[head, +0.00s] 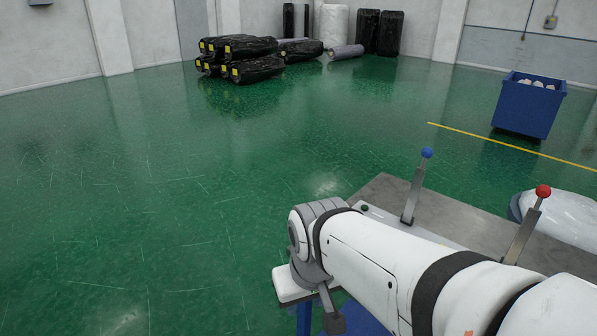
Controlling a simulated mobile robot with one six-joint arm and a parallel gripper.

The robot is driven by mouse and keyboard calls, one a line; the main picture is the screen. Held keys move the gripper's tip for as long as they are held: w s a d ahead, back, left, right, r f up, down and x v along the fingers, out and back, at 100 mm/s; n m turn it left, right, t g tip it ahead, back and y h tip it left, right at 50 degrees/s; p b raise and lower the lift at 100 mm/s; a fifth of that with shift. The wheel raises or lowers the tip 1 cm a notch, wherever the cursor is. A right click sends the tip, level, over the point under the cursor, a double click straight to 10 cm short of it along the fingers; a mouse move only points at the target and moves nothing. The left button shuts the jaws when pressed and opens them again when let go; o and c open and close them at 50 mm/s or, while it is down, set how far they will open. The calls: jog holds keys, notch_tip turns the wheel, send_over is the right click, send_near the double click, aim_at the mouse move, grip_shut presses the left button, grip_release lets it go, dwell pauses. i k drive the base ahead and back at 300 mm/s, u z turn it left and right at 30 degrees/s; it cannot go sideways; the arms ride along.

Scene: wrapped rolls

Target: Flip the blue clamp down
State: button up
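The blue clamp (413,188) is a grey metal lever topped by a blue ball. My white arm crosses in front of the table and hides the red lever's base. My gripper (332,312) seems to be the dark grey part at the arm's lower left end, apart from the blue clamp and to its lower left. Its fingers are not clear enough to show whether it is open.
A white wrapped roll (562,218) lies beyond the table at the right. A blue bin (528,108) with white contents stands behind it, past a yellow floor line (500,142). Black wrapped rolls (258,68) are piled far back. The green floor at left is clear.

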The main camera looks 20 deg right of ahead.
aim_at(427, 152)
jog(key=u, duration=0.6)
jog(key=i, duration=2.95)
jog(key=z, duration=2.55)
jog(key=i, duration=2.2)
jog(key=z, duration=0.05)
